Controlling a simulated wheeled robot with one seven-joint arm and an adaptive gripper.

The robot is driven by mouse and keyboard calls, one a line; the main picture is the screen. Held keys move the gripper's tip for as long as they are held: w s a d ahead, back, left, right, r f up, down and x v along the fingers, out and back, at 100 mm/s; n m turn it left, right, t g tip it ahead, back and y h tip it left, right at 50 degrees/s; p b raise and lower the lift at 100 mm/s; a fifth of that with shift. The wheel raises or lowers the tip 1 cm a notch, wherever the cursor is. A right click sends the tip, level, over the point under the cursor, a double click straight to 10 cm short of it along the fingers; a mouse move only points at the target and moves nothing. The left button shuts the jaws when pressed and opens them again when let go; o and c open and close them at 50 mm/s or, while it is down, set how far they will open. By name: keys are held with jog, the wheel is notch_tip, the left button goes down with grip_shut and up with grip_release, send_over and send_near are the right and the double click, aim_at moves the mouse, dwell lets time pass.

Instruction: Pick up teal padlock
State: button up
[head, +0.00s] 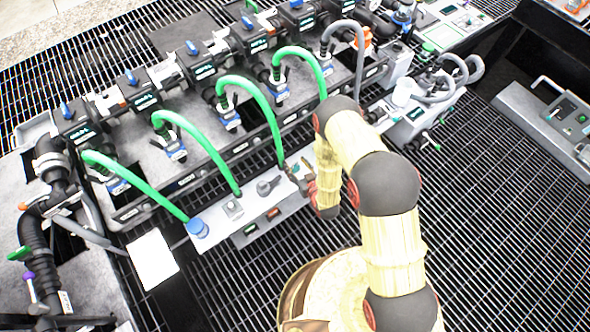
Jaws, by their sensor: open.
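I cannot make out a teal padlock in the head view; it may be too small to tell or hidden behind my arm. My gripper (299,173) shows only in part, as small dark parts at the left of my wrist. It is open, over or beside the right part of a grey control panel (215,217). Nothing can be seen between its fingers. The gap between the gripper and the panel cannot be judged.
A blue round cap (198,228) and a dark lever (268,185) stand on the panel. Several green hoses (188,130) arch from the black manifold (205,70) towards it. A white sheet (152,260) lies at lower left. Open grating (480,220) extends to the right.

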jog(key=shift+w+f, duration=0.1)
jog(key=shift+w, duration=0.1)
jog(key=shift+c, duration=0.9)
jog(key=c, duration=1.1)
grip_shut()
